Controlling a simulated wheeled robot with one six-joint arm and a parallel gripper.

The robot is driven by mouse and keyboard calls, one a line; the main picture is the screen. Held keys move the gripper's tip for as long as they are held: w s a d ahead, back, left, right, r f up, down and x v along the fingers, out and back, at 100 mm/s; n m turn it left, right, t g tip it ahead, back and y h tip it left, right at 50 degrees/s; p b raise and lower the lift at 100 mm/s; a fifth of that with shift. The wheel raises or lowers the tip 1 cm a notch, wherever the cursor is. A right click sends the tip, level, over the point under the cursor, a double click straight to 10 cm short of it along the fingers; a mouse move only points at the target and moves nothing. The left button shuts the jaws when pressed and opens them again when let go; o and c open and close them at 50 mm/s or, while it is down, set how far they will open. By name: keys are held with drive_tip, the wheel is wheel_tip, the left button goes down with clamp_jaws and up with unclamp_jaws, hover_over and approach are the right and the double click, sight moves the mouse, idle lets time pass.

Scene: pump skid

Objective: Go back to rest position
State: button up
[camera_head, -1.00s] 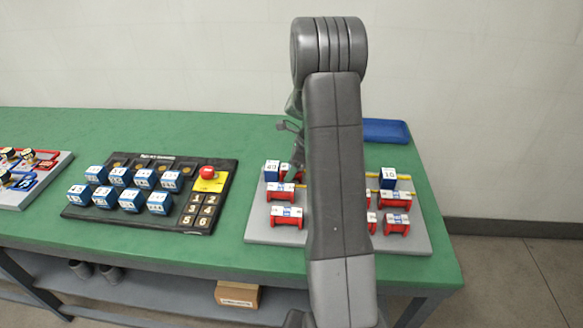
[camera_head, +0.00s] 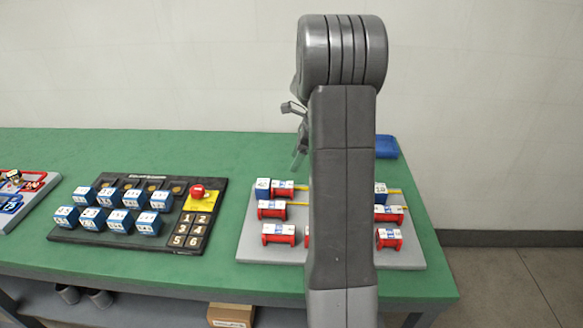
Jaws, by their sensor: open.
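My gripper (camera_head: 296,132) shows in the head view just left of my upright arm, above the back edge of the grey pump board (camera_head: 410,255). Its jaws are apart, with nothing seen between them. It is mostly hidden behind my arm. My arm stands raised in front of the board and hides its middle. Red pump pieces with white labels, such as one at the front left (camera_head: 279,234) and one at the front right (camera_head: 389,239), sit on the board. A blue block (camera_head: 262,190) stands at its back left corner.
A black panel (camera_head: 70,237) with several blue blocks, a red button (camera_head: 197,191) and number keys lies left of the board. A blue tray (camera_head: 387,147) is at the back right. Another board (camera_head: 45,185) is at the far left. The green table (camera_head: 215,270) is clear between them.

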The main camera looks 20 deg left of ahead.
sight(282, 184)
drive_tip(key=shift+d+r, duration=0.1)
drive_tip(key=shift+r, duration=0.15)
drive_tip(key=x, duration=1.2)
drive_tip(key=shift+f+p, duration=0.2)
drive_tip(key=shift+p, duration=0.1)
drive_tip(key=shift+w+r, duration=0.1)
drive_tip(key=shift+r, duration=1.85)
